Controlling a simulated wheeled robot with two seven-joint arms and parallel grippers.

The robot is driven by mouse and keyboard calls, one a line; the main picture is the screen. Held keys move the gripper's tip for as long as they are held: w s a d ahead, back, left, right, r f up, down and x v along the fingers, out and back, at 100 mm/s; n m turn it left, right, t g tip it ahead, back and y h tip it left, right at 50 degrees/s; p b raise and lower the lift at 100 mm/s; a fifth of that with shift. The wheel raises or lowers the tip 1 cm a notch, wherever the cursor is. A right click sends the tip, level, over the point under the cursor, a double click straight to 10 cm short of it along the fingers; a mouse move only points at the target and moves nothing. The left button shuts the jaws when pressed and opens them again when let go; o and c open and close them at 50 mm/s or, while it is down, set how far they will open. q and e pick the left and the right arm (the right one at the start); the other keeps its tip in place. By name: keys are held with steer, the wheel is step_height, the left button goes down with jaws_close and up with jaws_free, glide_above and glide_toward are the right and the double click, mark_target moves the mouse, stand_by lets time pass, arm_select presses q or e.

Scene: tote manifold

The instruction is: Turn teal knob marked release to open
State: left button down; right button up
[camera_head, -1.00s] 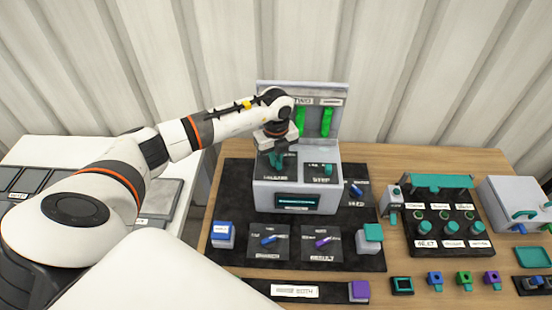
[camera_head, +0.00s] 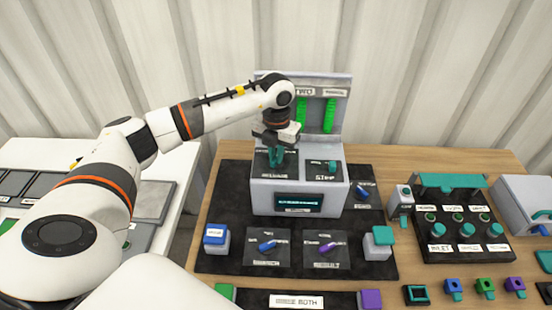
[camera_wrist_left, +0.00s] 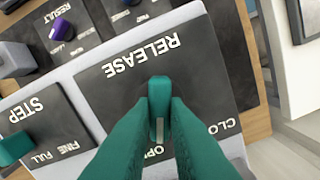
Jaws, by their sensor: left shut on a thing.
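The teal release knob (camera_wrist_left: 158,105) stands on a dark panel marked RELEASE (camera_wrist_left: 110,82) in the left wrist view. The panel also carries partly covered labels for open and close. My left gripper (camera_wrist_left: 160,118) has teal fingers that are shut on the knob, one on each side. In the head view my left gripper (camera_head: 275,155) reaches down onto the left panel on top of the grey box (camera_head: 262,198) and hides most of the knob. My right gripper is not in view.
A teal knob (camera_head: 332,167) marked STEP sits to the right on the same box. Blue (camera_head: 267,245) and purple (camera_head: 327,247) knobs lie on the black mat in front. A panel with several teal knobs (camera_head: 467,230) stands at the right.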

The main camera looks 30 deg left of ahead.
mark_target(276, 156)
arm_select(q)
steer(key=shift+m+b, duration=0.7)
steer(key=shift+m, duration=0.4)
steer(key=shift+r, duration=0.15)
steer(key=c, duration=1.4)
jaws_free()
steer(key=shift+c, duration=0.2)
step_height(276, 156, up, 12)
steer(key=b, duration=0.3)
